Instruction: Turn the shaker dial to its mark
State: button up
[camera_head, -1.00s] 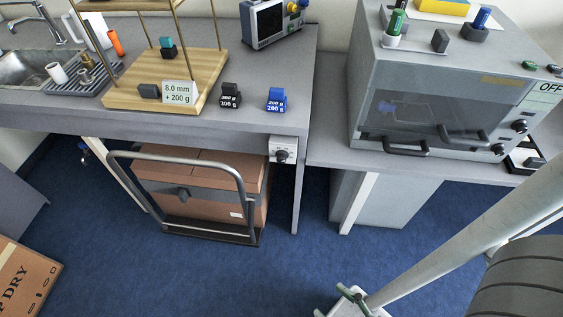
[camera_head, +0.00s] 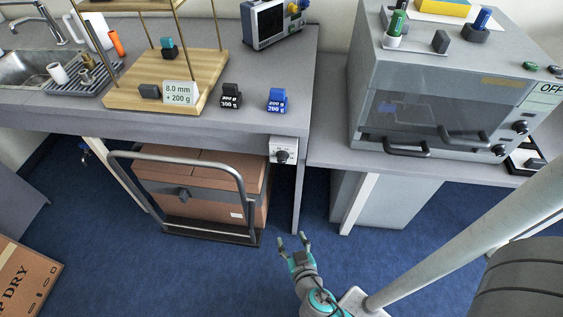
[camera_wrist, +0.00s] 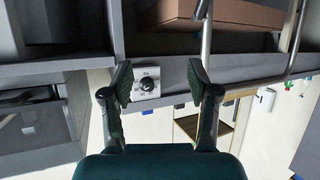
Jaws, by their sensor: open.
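A white box with a black round dial (camera_head: 283,156) is fixed under the front edge of the left bench, near its right corner. The dial also shows in the wrist view (camera_wrist: 147,84), with small dark markings around it too small to read. My gripper (camera_head: 293,241) is open and empty, below and in front of the dial in the head view. In the wrist view, the dial lies between my open fingertips (camera_wrist: 160,76), closer to the left finger and apart from both.
A cart handle (camera_head: 243,190) and brown box (camera_head: 190,190) stand under the bench, left of the dial. A bench leg (camera_head: 299,190) is beside it. A grey cabinet (camera_head: 440,85) with two front knobs stands at right. Blue floor (camera_head: 240,275) is open in front.

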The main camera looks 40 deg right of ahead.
jog(key=w+d+r+m+h, duration=0.4)
jog(key=w+h, duration=0.1)
jog(key=w, duration=0.4)
jog(key=m+h, duration=0.3)
send_near(282, 161)
jog(key=shift+g, duration=0.3)
jog(key=x, duration=0.9)
jog(key=shift+w+d, duration=0.2)
jog(key=shift+w, duration=0.2)
grip_shut()
